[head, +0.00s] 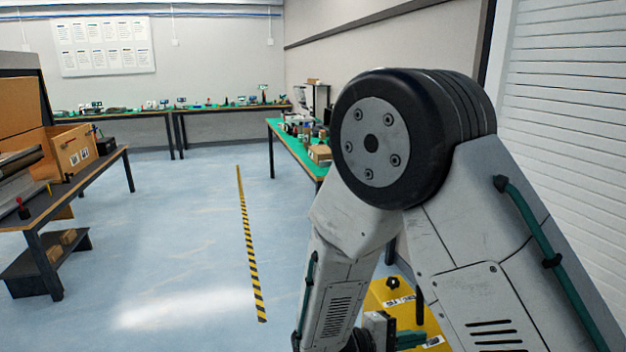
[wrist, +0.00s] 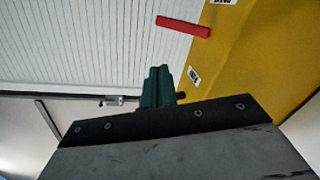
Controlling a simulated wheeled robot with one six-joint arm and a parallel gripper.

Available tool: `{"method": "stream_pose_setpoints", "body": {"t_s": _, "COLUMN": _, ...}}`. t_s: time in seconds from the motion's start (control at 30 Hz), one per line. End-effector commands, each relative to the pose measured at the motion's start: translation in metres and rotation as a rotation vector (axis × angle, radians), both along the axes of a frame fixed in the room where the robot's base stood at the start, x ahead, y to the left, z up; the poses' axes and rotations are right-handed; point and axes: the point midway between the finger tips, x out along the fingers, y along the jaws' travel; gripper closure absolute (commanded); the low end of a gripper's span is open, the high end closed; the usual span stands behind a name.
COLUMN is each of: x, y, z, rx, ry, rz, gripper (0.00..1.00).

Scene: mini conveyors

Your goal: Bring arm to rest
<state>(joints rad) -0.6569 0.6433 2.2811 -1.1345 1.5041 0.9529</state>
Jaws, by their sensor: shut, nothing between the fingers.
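My arm rises on the right of the head view, bent at its black joint, with one link running down toward the bottom edge. My gripper (wrist: 158,76) shows in the wrist view as two green fingers close together, with nothing between them. In the head view green finger parts (head: 411,338) show low, beside a yellow surface (head: 392,293); the arm hides part of this area. In the wrist view the fingers are in front of a white slatted wall (wrist: 70,50), beside the yellow surface.
A red bar (wrist: 183,26) shows above the fingers in the wrist view. A bench (head: 75,163) with boxes stands left, a green-topped table (head: 283,134) behind my arm, and long tables (head: 140,114) at the back. The blue floor (head: 190,230) between is clear, with a striped line (head: 248,240).

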Motion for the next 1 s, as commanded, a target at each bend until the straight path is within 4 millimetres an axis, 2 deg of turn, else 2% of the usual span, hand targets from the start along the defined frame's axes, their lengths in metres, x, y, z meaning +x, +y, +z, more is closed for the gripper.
{"method": "stream_pose_setpoints", "body": {"t_s": 0.27, "x": -0.061, "y": -0.035, "z": 0.048, "rx": 0.267, "ry": 0.232, "rz": -0.293, "gripper": 1.0}}
{"method": "stream_pose_setpoints", "body": {"t_s": 0.5, "x": -0.113, "y": -0.045, "z": 0.087, "rx": 0.637, "ry": 0.326, "rz": -0.449, "gripper": 1.0}}
{"method": "stream_pose_setpoints", "body": {"t_s": 0.77, "x": -0.153, "y": -0.043, "z": 0.126, "rx": 1.039, "ry": 0.267, "rz": -0.49, "gripper": 1.0}}
{"method": "stream_pose_setpoints", "body": {"t_s": 1.0, "x": -0.179, "y": -0.041, "z": 0.164, "rx": 1.337, "ry": 0.069, "rz": -0.474, "gripper": 1.0}}
